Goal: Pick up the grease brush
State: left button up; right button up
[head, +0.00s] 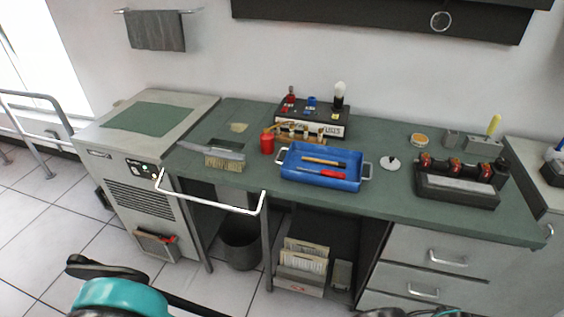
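The blue tray (348,184) with light handles sits on the green bench top. In it lie a slim tool with an orange-brown and dark shaft (324,162) and a red-handled tool (321,173) in front of it. A wider brush (225,162) with pale bristles and a grey handle lies left of the tray. I cannot tell for sure which is the grease brush; the slim tool may be it. Teal and dark parts of my arms show at the bottom edge, well short of the bench. Neither gripper's fingertips can be made out.
A red can (267,143) stands close left of the tray. A black rack (457,186) with red-topped items is to the right, a small white dish (390,163) between. A white rail (212,201) juts from the bench front, above a dark bin (241,248).

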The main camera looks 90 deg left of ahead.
aim_at(341, 164)
jog(key=u, duration=2.6)
